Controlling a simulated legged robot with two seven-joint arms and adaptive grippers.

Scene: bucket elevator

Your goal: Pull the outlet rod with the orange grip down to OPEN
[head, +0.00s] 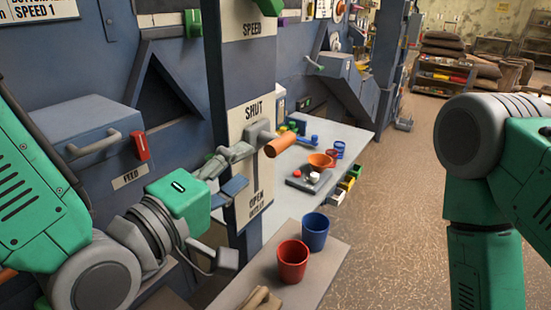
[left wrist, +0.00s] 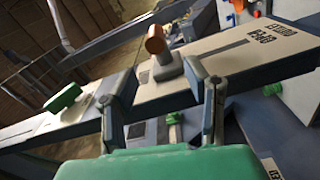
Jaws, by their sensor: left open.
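The orange grip (head: 280,145) sticks out from a grey mount on a pale vertical plate (head: 249,112). It sits just below the word SHUT, at the top; OPEN is lower on the plate. My left gripper (head: 238,170) is open and empty, to the left of and slightly below the orange grip, apart from it. In the left wrist view the orange grip (left wrist: 155,42) shows beyond the gap between the spread fingers (left wrist: 160,88), with its grey mount below it. My right gripper is out of view; only the arm shows.
A grey box marked FEED with a red handle (head: 139,146) is on the left. A red cup (head: 292,261) and a blue cup (head: 315,231) stand on a bench below the plate. A pale table (head: 345,140) with small items is behind. Open floor lies to the right.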

